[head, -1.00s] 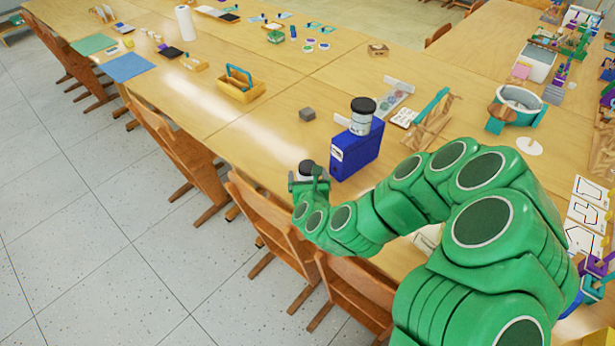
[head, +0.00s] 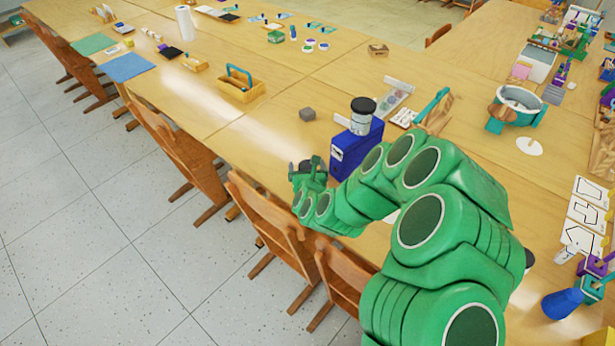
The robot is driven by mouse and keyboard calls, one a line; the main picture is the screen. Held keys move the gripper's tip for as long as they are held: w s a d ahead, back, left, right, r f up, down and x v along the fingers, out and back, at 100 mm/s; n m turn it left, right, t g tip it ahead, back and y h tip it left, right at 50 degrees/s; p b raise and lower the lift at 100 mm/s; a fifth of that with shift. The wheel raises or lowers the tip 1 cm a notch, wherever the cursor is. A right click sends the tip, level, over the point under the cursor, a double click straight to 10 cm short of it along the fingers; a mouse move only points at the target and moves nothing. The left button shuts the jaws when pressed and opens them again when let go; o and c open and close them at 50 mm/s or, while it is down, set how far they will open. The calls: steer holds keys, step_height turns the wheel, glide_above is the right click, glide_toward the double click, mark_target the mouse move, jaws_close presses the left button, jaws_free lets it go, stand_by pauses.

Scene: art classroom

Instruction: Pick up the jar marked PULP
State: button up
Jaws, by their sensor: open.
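A jar with a black lid and clear or white body (head: 361,117) stands upright on top of a blue box file (head: 352,155). A second dark-lidded jar (head: 305,165) shows at my gripper, mostly hidden by the fingers. I cannot read the label on either jar, so I cannot tell which is marked PULP. My gripper (head: 307,169) is open at the near table edge, left of the blue box file, with its fingers around or just in front of the second jar. Contact cannot be told.
A small grey block (head: 307,114) lies behind the blue box file. A yellow tote with a teal handle (head: 241,88) is farther left. Wooden chairs (head: 268,220) stand along the near edge. A blue cone (head: 562,303) stands at right.

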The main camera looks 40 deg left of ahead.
steer(key=shift+w+a+f, duration=0.15)
steer(key=shift+w+a, duration=0.25)
steer(key=shift+w, duration=0.05)
steer(key=c, duration=1.3)
